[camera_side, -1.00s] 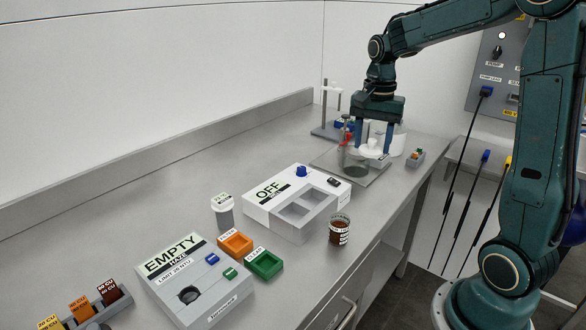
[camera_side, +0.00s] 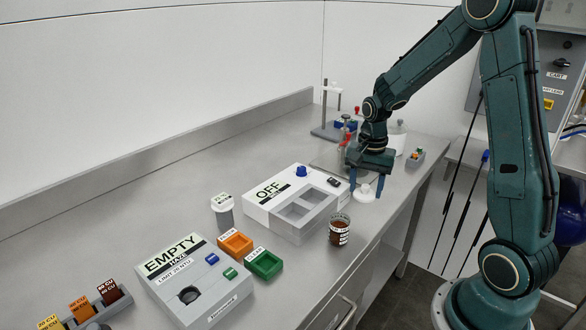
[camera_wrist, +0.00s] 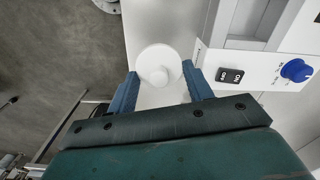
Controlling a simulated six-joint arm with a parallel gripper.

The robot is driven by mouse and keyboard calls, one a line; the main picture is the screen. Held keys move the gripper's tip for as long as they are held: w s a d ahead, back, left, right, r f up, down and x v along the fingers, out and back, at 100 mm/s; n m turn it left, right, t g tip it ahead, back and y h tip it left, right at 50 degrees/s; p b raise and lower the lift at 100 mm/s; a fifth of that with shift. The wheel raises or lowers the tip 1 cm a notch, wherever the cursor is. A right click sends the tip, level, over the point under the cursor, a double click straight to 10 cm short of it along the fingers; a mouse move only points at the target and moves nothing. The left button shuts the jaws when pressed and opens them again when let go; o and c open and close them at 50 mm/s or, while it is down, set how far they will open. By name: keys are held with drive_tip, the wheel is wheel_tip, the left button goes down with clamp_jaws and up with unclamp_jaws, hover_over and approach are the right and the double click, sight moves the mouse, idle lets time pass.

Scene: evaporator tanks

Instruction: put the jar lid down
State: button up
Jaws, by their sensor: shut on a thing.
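The jar lid (camera_side: 365,194) is a white disc with a round knob. It is low over the bench (camera_side: 180,180), between the OFF box and the front edge; I cannot tell whether it touches the bench. My gripper (camera_side: 366,188) points down and is shut on the lid, a finger on each side. In the wrist view, the lid (camera_wrist: 158,58) shows its knob between the fingertips of my gripper (camera_wrist: 160,80). The glass jar's place on the metal plate (camera_side: 322,161) is mostly hidden behind my gripper.
The OFF box (camera_side: 262,214) with a blue knob stands close on the left. A jar of dark red liquid (camera_side: 339,232) stands in front near the bench edge. A small block tray (camera_side: 415,157) is at the right. The bench's back left is clear.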

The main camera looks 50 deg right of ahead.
sight(365, 192)
drive_tip(key=shift+f, duration=1.55)
drive_tip(key=shift+f, duration=0.1)
drive_tip(key=shift+f, duration=2.05)
drive_tip(key=shift+f, duration=0.1)
drive_tip(key=o, duration=0.9)
wheel_tip(365, 192, up, 11)
drive_tip(key=shift+r, duration=0.65)
